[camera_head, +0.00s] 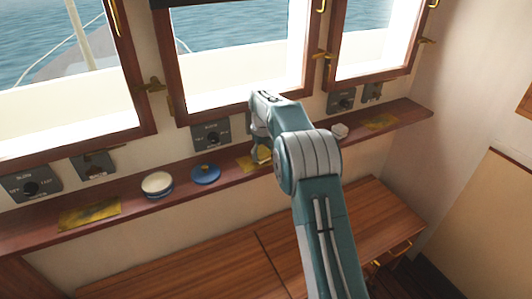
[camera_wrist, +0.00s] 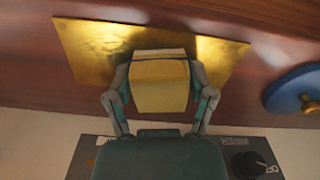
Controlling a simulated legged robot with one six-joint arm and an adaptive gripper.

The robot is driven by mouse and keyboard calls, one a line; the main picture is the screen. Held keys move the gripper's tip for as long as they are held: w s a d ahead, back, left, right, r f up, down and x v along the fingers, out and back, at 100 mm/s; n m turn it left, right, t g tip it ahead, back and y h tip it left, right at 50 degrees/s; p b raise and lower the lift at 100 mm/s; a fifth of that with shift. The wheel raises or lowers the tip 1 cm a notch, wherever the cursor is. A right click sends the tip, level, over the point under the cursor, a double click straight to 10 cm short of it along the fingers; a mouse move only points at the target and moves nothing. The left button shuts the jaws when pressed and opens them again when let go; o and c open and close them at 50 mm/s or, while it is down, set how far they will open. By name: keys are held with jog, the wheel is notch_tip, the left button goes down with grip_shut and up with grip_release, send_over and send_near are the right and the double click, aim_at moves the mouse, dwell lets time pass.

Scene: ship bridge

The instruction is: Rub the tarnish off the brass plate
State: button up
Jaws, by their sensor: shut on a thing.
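My gripper (camera_wrist: 160,84) is shut on a yellow block (camera_wrist: 159,92), which looks like a sponge or pad, with a finger on each side. The block is over the middle of a brass plate (camera_wrist: 92,45) on the wooden ledge; whether it touches the plate is unclear. The plate is bright in places, with darker brownish patches towards its left in the wrist view. The block hides its centre. In the head view this middle plate (camera_head: 247,163) is partly hidden by my arm. Two more brass plates lie on the ledge, at left (camera_head: 89,216) and right (camera_head: 381,122).
A blue lid-like disc with a knob (camera_head: 206,173) and a round cream-topped tin (camera_head: 157,184) stand left of the middle plate. A small white object (camera_head: 340,131) stands to the right. Grey control panels (camera_head: 211,136) line the wall behind. A wooden bench (camera_head: 190,255) lies below.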

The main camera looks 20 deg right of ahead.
aim_at(254, 163)
jog(key=shift+s+a, duration=0.15)
jog(key=shift+a, duration=0.6)
jog(key=shift+s+a, duration=0.15)
jog(key=shift+a, duration=0.6)
jog(key=shift+w+d, duration=0.2)
jog(key=shift+d, duration=0.8)
jog(key=shift+w+d, duration=0.2)
jog(key=shift+d, duration=0.75)
jog(key=shift+w+d, duration=0.25)
jog(key=shift+d, duration=0.9)
jog(key=shift+w+d, duration=0.2)
jog(key=shift+d, duration=1)
jog(key=shift+w+d, duration=0.25)
jog(key=shift+d, duration=0.9)
jog(key=shift+f, duration=0.1)
jog(key=shift+s+a, duration=0.3)
jog(key=shift+a, duration=1.2)
jog(key=shift+s+a, duration=0.3)
jog(key=shift+a, duration=1.2)
jog(key=shift+s+a, duration=0.3)
jog(key=shift+a, duration=1.2)
jog(key=shift+s+a, duration=0.2)
jog(key=shift+a, duration=0.75)
